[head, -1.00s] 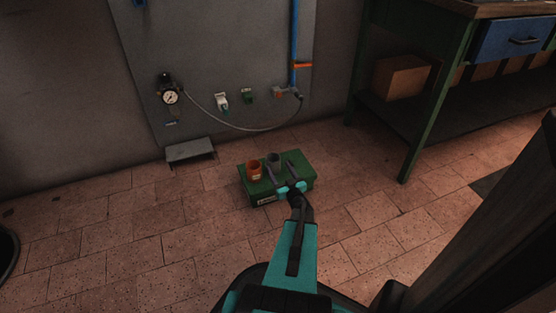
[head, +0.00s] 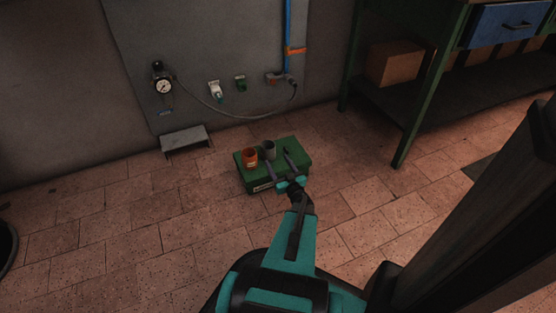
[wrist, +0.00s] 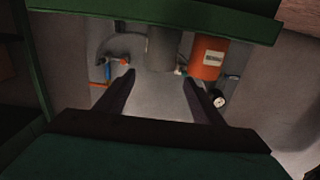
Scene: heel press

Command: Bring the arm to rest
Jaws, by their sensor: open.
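My gripper (head: 276,158) is open, its two dark fingers apart and pointing towards the wall. In the head view it is in front of the grey cup (head: 268,147), over the green box (head: 296,152). An orange cup (head: 250,156) stands upright on the box, left of the grey cup. In the wrist view, which looks upside down, my open fingers (wrist: 158,78) have nothing between them. There the grey cup (wrist: 162,48) and orange cup (wrist: 208,58) show beyond the fingertips, apart from them, with the green box (wrist: 150,9) at the top edge.
A wall panel carries a gauge (head: 163,87), a hose and a blue pipe (head: 288,25). A small grey step (head: 185,138) stands by the wall. A green workbench (head: 408,125) with a cardboard box (head: 392,64) is at right. The tiled floor left of the green box is clear.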

